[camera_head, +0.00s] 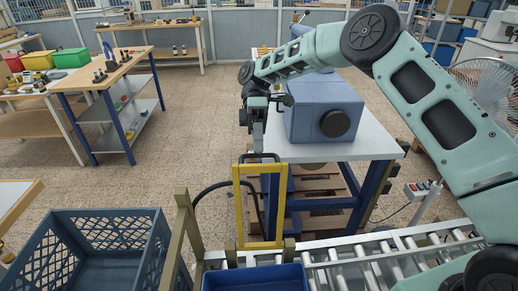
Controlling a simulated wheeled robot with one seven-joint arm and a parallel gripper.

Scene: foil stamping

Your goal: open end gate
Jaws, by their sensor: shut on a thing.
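The end gate (238,205) is a yellow rectangular frame standing upright at the end of the roller conveyor (345,268). A dark handle (270,155) sits on its top bar. My gripper (258,150) points down from above and is shut on this handle. The fingertips are small in the view, and the exact contact is hard to make out.
A blue machine (310,110) stands on a white-topped table (375,148) just behind the gate. A blue tote (255,280) lies on the rollers in front. A blue-grey crate (150,270) is at the lower left. An olive post (183,225) and a dark hose stand left of the gate.

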